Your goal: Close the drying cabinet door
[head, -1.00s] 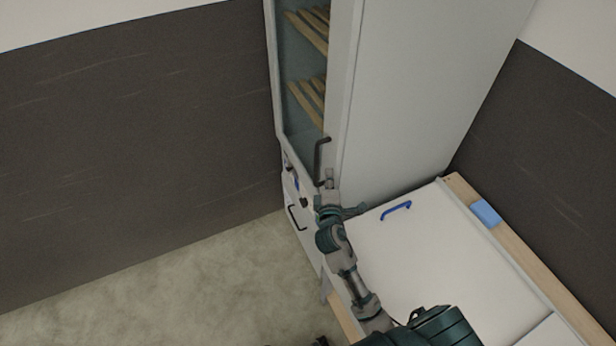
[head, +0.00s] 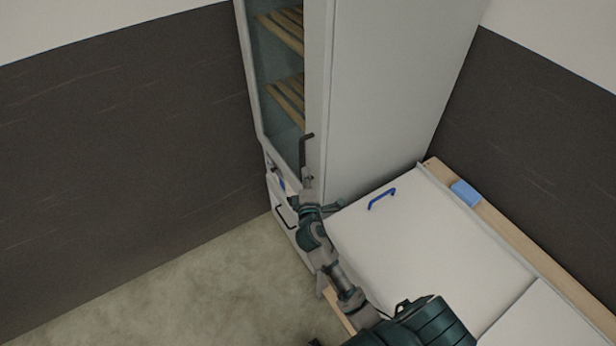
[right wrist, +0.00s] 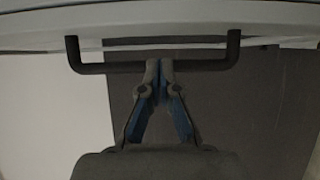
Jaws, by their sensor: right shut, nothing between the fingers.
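The drying cabinet (head: 385,95) is a tall white cabinet with a glass door (head: 273,85); wooden slatted racks show through the glass. The door looks closed or nearly so; I cannot tell if a gap is left. Its dark bar handle (head: 304,152) is at the door's lower right. My right gripper (head: 308,178) is at the handle's lower end in the head view. In the right wrist view my right gripper (right wrist: 160,68) is shut, its fingertips at the middle of the handle (right wrist: 105,68), with nothing between them. My left gripper is not in view.
A lower drawer with a dark handle (head: 284,216) is below the door. Open floor (head: 200,290) lies left.

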